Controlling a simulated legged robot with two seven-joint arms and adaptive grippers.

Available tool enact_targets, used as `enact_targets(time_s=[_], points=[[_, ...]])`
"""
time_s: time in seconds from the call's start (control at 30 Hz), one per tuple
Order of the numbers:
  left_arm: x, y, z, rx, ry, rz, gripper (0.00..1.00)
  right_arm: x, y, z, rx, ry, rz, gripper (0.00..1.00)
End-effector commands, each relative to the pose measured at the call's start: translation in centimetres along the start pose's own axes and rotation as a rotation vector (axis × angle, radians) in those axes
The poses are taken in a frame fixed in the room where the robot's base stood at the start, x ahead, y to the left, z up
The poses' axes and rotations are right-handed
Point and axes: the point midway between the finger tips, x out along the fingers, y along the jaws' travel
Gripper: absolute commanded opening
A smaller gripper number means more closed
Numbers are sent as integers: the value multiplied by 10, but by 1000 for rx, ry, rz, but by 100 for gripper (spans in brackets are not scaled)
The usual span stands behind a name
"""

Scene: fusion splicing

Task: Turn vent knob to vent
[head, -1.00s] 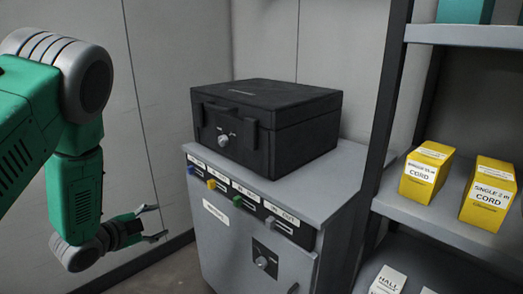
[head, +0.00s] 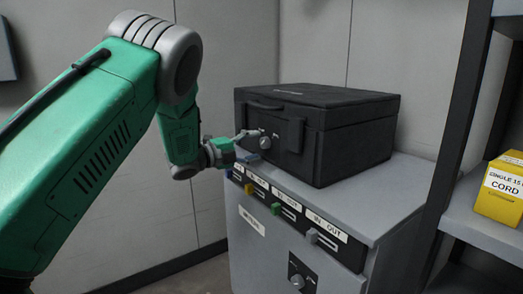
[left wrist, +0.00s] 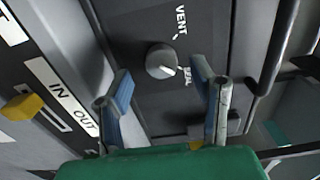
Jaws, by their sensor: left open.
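The vent knob (head: 265,142) is a round grey knob on the front of a black case (head: 345,140). In the left wrist view the knob (left wrist: 160,60) sits between the labels VENT and SEAL, and its white pointer mark is on the SEAL side. My left gripper (head: 251,145) is just in front of the knob at the case front. In the left wrist view its two fingers (left wrist: 163,85) are spread, one on each side of the knob, and appear apart from it. My right gripper is not in view.
The case stands on a grey cabinet (head: 262,250) with a row of coloured sliders, including a green one (head: 276,209), and a lower knob (head: 297,282). A shelf with a yellow cord box (head: 500,190) is at the right. A wall is behind.

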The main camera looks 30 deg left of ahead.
Motion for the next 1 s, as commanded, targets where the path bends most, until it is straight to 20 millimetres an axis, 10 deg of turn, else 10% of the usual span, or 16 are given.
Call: enact_targets(time_s=[0.53,0.7,1.0], points=[[26,0,0,-1,-1,1,51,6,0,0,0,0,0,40],[25,1,0,-1,-1,1,2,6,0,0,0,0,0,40],[25,1,0,-21,-2,4,2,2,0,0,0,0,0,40]])
